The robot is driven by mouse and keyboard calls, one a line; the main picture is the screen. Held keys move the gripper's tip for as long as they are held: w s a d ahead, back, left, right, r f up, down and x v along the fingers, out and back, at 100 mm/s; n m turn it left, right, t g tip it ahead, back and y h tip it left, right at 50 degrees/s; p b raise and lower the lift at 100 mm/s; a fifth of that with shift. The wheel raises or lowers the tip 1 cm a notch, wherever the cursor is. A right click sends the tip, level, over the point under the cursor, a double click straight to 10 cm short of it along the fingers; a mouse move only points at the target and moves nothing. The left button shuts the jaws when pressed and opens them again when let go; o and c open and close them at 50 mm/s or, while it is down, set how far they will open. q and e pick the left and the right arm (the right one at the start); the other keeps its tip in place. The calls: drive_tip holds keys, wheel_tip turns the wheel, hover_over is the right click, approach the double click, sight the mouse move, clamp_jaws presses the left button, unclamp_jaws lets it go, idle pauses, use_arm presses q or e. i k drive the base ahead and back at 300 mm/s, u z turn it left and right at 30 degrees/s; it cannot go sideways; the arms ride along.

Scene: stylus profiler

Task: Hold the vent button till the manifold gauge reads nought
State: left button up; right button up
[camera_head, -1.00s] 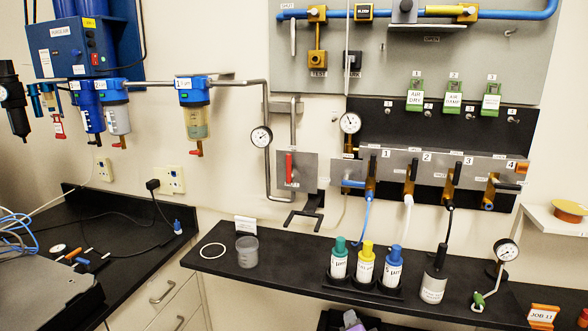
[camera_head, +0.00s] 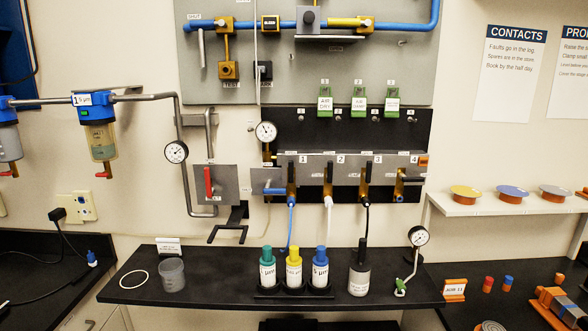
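The manifold (camera_head: 322,171) is a grey bar on the wall with valves numbered 1 to 4 in front of a black panel. A round white gauge (camera_head: 266,132) stands at its upper left end; its needle is too small to read surely. A small orange part (camera_head: 423,161) sits at the manifold's right end. I cannot tell which part is the vent button. A black knob (camera_head: 308,17) and a small black block (camera_head: 264,70) show on the grey panel above. Neither of my grippers is in view.
A black bench (camera_head: 220,285) below carries a clear cup (camera_head: 171,274), a white ring (camera_head: 134,280), several capped bottles and a small gauge (camera_head: 418,236) on a stand. Another wall gauge (camera_head: 176,152) hangs left, near a red lever (camera_head: 209,182). A shelf (camera_head: 480,208) is at right.

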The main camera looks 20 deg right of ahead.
sight(423, 160)
drive_tip(key=z, duration=1.35)
